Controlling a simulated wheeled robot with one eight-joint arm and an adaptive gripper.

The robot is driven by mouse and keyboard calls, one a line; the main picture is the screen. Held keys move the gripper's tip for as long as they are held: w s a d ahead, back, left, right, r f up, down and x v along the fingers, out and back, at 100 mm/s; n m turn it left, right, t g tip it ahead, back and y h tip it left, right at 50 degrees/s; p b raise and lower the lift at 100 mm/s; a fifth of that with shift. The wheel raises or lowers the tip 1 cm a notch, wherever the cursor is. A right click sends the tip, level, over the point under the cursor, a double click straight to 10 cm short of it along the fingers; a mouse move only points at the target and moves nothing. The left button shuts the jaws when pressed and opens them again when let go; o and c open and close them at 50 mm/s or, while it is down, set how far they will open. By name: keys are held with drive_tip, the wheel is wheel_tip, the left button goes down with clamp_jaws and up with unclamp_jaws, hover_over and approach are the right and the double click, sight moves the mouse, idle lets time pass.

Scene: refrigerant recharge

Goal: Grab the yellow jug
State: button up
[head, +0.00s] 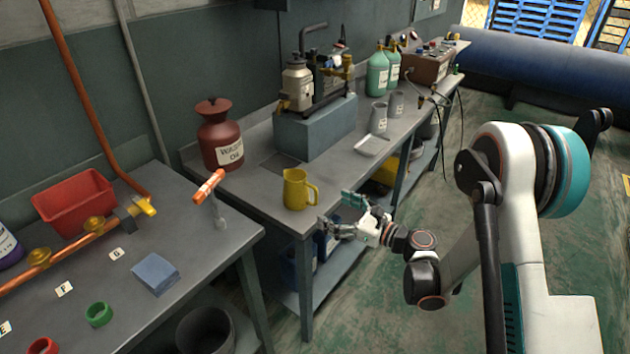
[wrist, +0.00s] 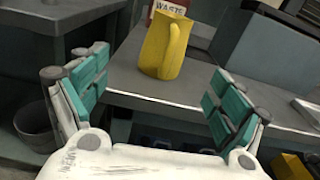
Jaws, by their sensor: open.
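The yellow jug (head: 297,190) stands upright on the grey workbench (head: 262,196), close to its front edge. In the wrist view the jug (wrist: 165,47) is ahead of my gripper, between the two fingers in the picture but beyond their tips, with its handle on the side facing me. My gripper (head: 340,212) is open and empty, off the front edge of the bench, to the right of the jug and apart from it. Its teal-padded fingers (wrist: 155,85) are spread wide in the wrist view.
A dark red waste oil can (head: 220,138) stands behind the jug to the left. A blue-grey block with a pump (head: 318,128) is behind it. A white tray (head: 372,145) and grey cups (head: 378,117) lie further right.

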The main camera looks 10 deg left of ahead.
sight(306, 196)
drive_tip(key=shift+m, duration=0.3)
drive_tip(key=x, duration=0.3)
drive_tip(key=p+x, duration=0.1)
drive_tip(key=x, duration=0.1)
drive_tip(key=p+x, duration=0.1)
drive_tip(key=x, duration=0.2)
drive_tip(key=shift+w+a+f, duration=0.15)
drive_tip(key=shift+w+f, duration=0.15)
drive_tip(key=shift+w, duration=0.25)
drive_tip(key=x, duration=0.1)
drive_tip(key=b+x, duration=0.1)
drive_tip(key=x, duration=0.1)
drive_tip(key=b+x, duration=0.1)
drive_tip(key=shift+w+a+f, duration=0.25)
drive_tip(key=shift+a+f, duration=0.05)
drive_tip(key=shift+f, duration=0.05)
drive_tip(key=shift+w+a+r, duration=0.1)
drive_tip(key=shift+a, duration=0.15)
drive_tip(key=c, duration=1.2)
